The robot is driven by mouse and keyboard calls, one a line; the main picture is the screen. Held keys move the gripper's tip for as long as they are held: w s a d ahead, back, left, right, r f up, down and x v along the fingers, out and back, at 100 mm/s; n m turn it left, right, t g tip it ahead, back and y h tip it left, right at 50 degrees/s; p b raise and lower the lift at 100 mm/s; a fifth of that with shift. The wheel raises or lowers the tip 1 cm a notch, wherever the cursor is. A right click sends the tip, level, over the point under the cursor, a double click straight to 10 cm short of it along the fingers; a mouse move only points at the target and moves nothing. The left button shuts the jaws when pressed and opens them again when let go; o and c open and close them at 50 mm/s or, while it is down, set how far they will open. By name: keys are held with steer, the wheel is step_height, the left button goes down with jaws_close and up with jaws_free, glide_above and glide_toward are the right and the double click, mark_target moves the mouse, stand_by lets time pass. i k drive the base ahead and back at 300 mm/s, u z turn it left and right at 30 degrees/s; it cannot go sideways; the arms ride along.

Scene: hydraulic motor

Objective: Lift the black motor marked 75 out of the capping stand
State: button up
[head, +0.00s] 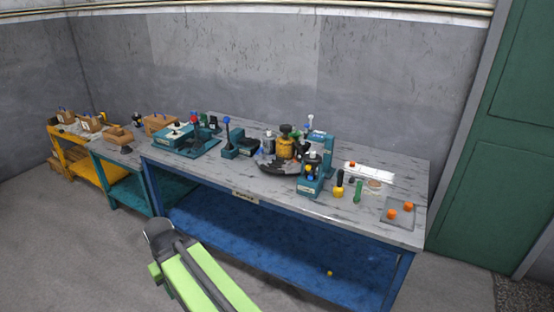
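A teal stand (327,150) with an upright back stands near the front of the grey marbled bench, right of its middle. It looks like the capping stand. A small dark body with a pale top (314,157) sits in it and may be the black motor; the mark 75 is too small to read. Small blue and yellow parts show at the stand's front. My green arm (195,275) is low in front of the bench, well apart from the stand. I cannot make out my gripper's fingers.
A dark round tray (275,168) with a yellow motor (287,147) is left of the stand. A yellow-and-black tool (339,185), a green one (358,191) and a clear plate (398,213) with orange knobs are to its right. Open floor lies before the bench.

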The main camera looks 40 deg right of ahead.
mark_target(313, 158)
steer(key=i, duration=1.4)
steer(key=z, duration=0.45)
steer(key=k, duration=0.8)
steer(key=z, duration=0.15)
steer(key=i, duration=0.85)
steer(key=u, duration=0.05)
